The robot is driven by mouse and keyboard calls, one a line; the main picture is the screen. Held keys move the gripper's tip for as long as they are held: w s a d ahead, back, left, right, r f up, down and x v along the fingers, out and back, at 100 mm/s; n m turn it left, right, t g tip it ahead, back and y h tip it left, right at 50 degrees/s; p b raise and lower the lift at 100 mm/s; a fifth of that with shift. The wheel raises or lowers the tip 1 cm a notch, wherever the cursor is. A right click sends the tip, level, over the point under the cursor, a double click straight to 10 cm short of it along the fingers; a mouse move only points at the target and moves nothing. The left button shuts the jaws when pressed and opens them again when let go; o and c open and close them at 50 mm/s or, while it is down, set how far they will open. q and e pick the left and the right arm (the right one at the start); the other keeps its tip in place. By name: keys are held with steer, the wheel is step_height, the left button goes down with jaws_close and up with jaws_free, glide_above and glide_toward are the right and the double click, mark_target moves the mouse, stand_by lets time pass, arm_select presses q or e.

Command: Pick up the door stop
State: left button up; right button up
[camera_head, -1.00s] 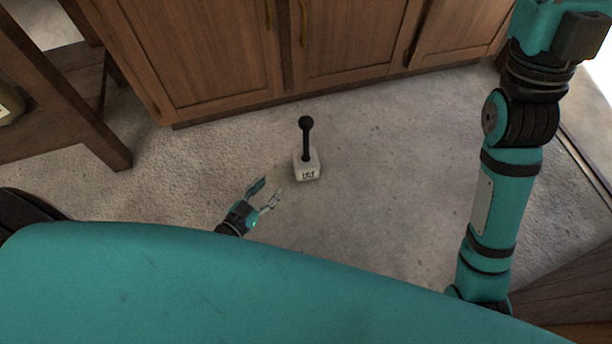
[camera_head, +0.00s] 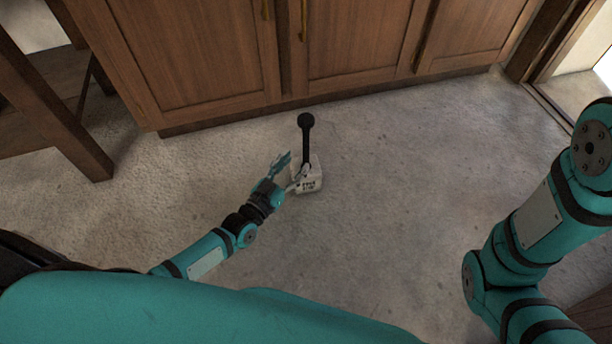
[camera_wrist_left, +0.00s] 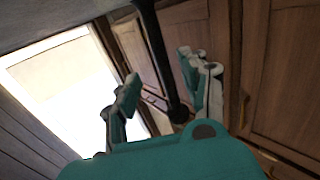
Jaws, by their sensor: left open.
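The door stop (camera_head: 309,182) stands upright on the floor in front of the cabinets. It is a pale block with dark lettering and a black rod topped by a round black knob. My left gripper (camera_head: 294,165) is open at the block's left side, with one finger overlapping the block in the head view. In the left wrist view the black rod and knob of the door stop (camera_wrist_left: 160,55) show between the open fingers of my left gripper (camera_wrist_left: 162,72). I cannot tell whether they touch. My right arm is at the right; its gripper is out of view.
Wooden cabinets (camera_head: 350,45) with brass handles stand just behind the door stop. A dark wooden leg (camera_head: 60,115) stands at the left. A bright doorway (camera_head: 590,75) is at the far right. The grey floor (camera_head: 400,180) right of the door stop is clear.

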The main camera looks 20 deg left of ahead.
mark_target(304, 151)
arm_select(q)
steer(key=shift+w+d, duration=0.2)
steer(key=shift+w, duration=0.45)
steer(key=b+x, duration=0.4)
steer(key=shift+w+a, duration=0.1)
steer(key=shift+a, duration=0.05)
steer(key=shift+w+r, duration=0.15)
steer(key=shift+w, duration=0.35)
jaws_close()
steer(key=shift+w+r, duration=0.1)
steer(key=shift+r, duration=0.15)
